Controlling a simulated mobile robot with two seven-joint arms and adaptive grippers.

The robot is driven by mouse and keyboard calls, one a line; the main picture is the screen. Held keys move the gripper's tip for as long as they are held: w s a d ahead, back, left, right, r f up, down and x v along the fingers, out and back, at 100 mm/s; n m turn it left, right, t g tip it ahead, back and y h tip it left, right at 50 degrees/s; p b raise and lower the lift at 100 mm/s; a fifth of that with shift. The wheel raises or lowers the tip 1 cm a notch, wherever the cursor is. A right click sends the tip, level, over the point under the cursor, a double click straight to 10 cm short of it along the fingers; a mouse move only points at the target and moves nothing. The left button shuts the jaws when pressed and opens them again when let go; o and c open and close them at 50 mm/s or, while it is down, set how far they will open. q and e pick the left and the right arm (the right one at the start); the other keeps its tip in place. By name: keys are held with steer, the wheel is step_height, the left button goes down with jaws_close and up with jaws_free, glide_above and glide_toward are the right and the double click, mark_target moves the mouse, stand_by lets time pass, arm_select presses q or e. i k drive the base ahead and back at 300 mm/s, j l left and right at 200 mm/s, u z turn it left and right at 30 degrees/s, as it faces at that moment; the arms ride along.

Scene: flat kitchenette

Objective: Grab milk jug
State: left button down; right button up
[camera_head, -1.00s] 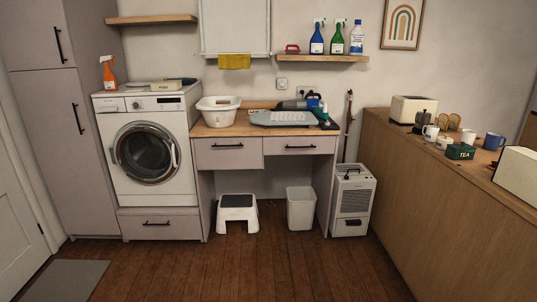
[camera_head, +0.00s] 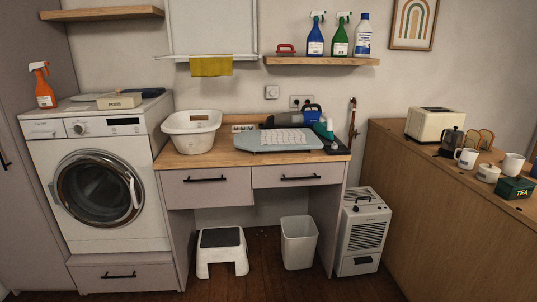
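I cannot clearly pick out a milk jug. On the wooden counter (camera_head: 440,215) at the right stand a white mug (camera_head: 466,158), a small white vessel with a dark marking (camera_head: 488,172) and another white mug (camera_head: 512,165). The small vessel is too small in the picture to tell whether it is a jug. Neither of my grippers is in view.
A toaster (camera_head: 433,123), a dark coffee pot (camera_head: 452,142) and a green tea box (camera_head: 515,188) share the counter. A dehumidifier (camera_head: 363,235), white bin (camera_head: 298,243) and step stool (camera_head: 222,252) stand low ahead. A washing machine (camera_head: 98,190) is at left.

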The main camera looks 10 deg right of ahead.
mark_target(467, 160)
steer(key=i+l+u, duration=0.15)
steer(key=i+l, duration=0.75)
steer(key=l, duration=0.2)
steer(key=i+l, duration=0.1)
steer(key=l, duration=0.2)
steer(key=i+l, duration=0.1)
steer(key=l, duration=0.25)
steer(key=z, duration=0.05)
